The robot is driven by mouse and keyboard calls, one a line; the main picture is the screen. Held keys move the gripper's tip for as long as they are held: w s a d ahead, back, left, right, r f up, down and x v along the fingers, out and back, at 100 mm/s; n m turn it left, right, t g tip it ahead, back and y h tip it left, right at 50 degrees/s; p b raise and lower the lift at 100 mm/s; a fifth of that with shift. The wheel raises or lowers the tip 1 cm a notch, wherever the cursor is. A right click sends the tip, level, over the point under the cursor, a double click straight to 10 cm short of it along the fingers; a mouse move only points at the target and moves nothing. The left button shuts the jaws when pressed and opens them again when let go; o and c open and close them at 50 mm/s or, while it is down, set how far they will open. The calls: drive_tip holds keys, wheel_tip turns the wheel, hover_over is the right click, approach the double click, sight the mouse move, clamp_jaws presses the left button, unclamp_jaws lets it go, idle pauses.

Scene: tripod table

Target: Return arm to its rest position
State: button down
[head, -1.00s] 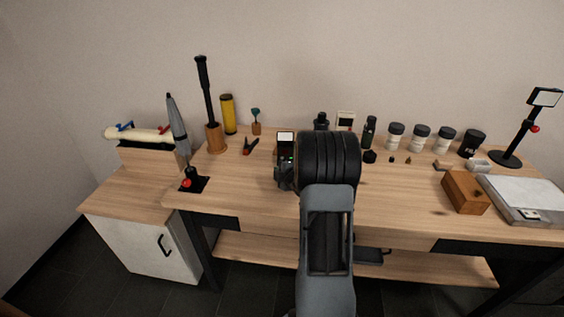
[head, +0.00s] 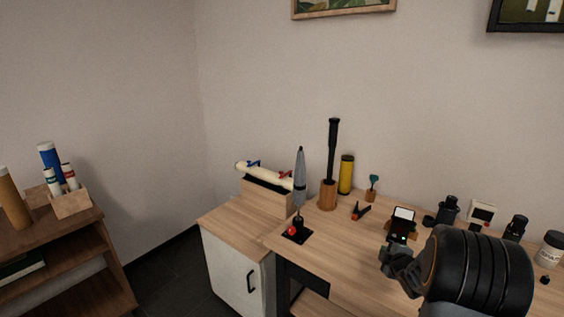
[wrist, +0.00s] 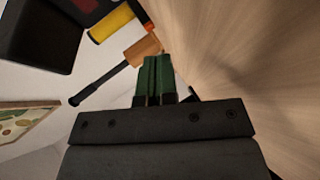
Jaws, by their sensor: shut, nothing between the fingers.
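My gripper (wrist: 158,66) shows in the wrist view as two green fingers side by side, shut with nothing between them. In the head view my dark, ribbed arm is at the lower right, over the workbench (head: 335,250). In the wrist view, the bare wooden bench top (wrist: 245,60) fills the right side. A wooden holder (wrist: 142,50) with a black-handled tool (wrist: 100,87) appears just left of the fingers, with no visible contact.
The tool holder (head: 327,196), yellow tube (head: 346,175) and grey tripod-like piece (head: 299,180) stand on the bench left of my arm. A small screened device (head: 402,219) and dark bottle (head: 447,209) are close behind it. A shelf (head: 62,245) stands far left; floor between is clear.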

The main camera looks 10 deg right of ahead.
drive_tip(key=s+a+r+m+g+h+p, duration=0.1)
drive_tip(key=s+a+r+m+g+p, duration=0.15)
drive_tip(key=a+r+m, duration=0.35)
drive_tip(key=s+a+r+m+g+h+p, duration=0.1)
drive_tip(key=s+a+r+g+p, duration=0.15)
drive_tip(key=a+r, duration=0.35)
drive_tip(key=s+a+r+m+g+y+p, duration=0.2)
drive_tip(key=s+a, duration=0.4)
drive_tip(key=s, duration=0.3)
drive_tip(key=s+a+r+m+g+y+p, duration=0.2)
drive_tip(key=s+a+r+m+p, duration=0.1)
drive_tip(key=s, duration=0.6)
drive_tip(key=a+r+m, duration=0.1)
drive_tip(key=a+r, duration=0.1)
drive_tip(key=a, duration=0.1)
drive_tip(key=shift+a+r+g+p, duration=0.25)
drive_tip(key=shift+r+g+p, duration=0.05)
drive_tip(key=shift+p, duration=0.05)
